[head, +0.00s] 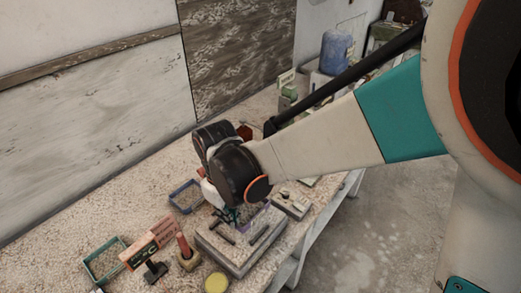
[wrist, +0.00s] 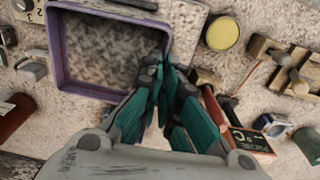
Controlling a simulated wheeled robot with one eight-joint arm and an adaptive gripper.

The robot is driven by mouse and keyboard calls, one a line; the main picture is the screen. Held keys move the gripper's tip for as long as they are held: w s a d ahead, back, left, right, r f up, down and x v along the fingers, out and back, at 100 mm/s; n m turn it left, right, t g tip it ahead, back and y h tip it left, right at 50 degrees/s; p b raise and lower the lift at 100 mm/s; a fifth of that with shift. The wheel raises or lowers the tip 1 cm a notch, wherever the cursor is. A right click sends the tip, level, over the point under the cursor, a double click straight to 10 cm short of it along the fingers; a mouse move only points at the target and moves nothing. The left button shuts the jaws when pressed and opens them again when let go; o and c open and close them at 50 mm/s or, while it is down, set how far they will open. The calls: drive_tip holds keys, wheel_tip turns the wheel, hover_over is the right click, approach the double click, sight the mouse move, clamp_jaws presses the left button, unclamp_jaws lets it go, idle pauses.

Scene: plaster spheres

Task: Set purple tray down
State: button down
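The purple tray (wrist: 54,45) is a square, open frame-like tray at the upper left of the wrist view, with a speckled grey inside. My gripper (wrist: 166,66) has its teal and black fingers close together at the tray's right wall, with the rim between the tips. In the head view my gripper (head: 229,214) points down over the table, above a grey block. There the tray is mostly hidden by my wrist and fingers. I cannot tell how far the tray is from the surface below.
On the speckled table stand a grey block (head: 232,254), a blue tray (head: 174,197), a green tray (head: 91,270), a red lettered box (head: 150,243) and a yellow round lid (head: 216,283). Bare table lies at the left, along the wall.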

drive_tip(key=shift+a, duration=0.15)
wheel_tip(320, 180, down, 5)
drive_tip(key=b, duration=0.3)
drive_tip(key=shift+w+a+r+b, duration=0.1)
drive_tip(key=shift+w+r+b, duration=0.1)
drive_tip(key=shift+b, duration=0.15)
drive_tip(key=shift+s+f+b, duration=0.1)
drive_tip(key=shift+f+b, duration=0.3)
drive_tip(key=shift+f, duration=0.15)
drive_tip(key=shift+f+b, duration=0.65)
idle(1.2)
drive_tip(key=c, duration=1.7)
unclamp_jaws()
drive_tip(key=shift+r, duration=0.2)
drive_tip(key=shift+r+p, duration=1.5)
drive_tip(key=shift+r, duration=0.4)
drive_tip(key=shift+s, duration=0.1)
